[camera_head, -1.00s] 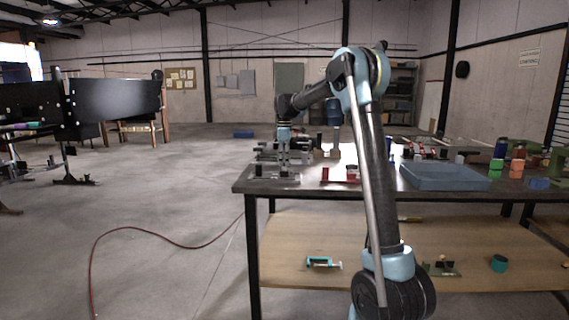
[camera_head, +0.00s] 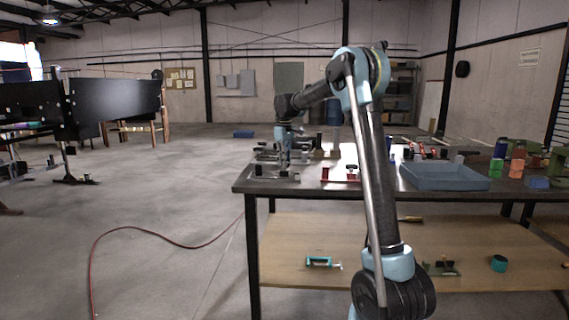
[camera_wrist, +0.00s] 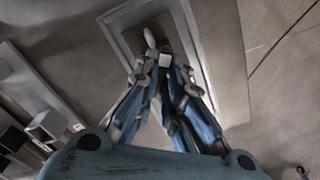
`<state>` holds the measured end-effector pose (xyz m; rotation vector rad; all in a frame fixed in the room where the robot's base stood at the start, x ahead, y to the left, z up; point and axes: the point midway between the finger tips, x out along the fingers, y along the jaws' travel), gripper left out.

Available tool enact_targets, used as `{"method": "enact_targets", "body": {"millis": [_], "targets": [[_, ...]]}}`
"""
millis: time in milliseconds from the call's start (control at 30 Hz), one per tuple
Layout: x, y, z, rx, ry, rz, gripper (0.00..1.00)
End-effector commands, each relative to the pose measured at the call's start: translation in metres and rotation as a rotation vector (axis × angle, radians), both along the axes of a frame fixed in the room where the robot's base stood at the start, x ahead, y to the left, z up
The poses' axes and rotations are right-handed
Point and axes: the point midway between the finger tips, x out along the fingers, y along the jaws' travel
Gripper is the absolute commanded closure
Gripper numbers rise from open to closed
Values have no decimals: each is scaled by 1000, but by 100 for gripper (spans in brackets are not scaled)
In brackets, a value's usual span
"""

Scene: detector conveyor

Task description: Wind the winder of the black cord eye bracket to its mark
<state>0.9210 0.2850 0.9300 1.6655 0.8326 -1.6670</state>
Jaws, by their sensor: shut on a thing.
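My gripper (camera_head: 284,166) points straight down at the left front corner of the workbench, over a low grey plate fixture (camera_head: 270,177). In the wrist view my gripper (camera_wrist: 163,66) has its fingertips closed together on a small pale piece, the winder (camera_wrist: 165,60). A pale rounded tip (camera_wrist: 150,37) stands just beyond the fingertips. Beneath lies a grey base plate (camera_wrist: 122,22). The fingers hide most of the winder. Its mark and the cord eye cannot be made out.
A red fixture (camera_head: 340,176) stands to the right on the workbench (camera_head: 380,190), then a blue tray (camera_head: 445,177). Several small fixtures stand behind my gripper. The lower shelf (camera_head: 390,235) holds a teal clamp (camera_head: 322,262). Open floor lies left of the bench.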

Motion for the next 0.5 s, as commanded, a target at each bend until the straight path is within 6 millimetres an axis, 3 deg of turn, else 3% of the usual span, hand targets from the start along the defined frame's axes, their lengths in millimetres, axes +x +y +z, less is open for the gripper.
{"method": "enact_targets", "body": {"millis": [500], "targets": [[0,0,0,0,0,-425,100]]}}
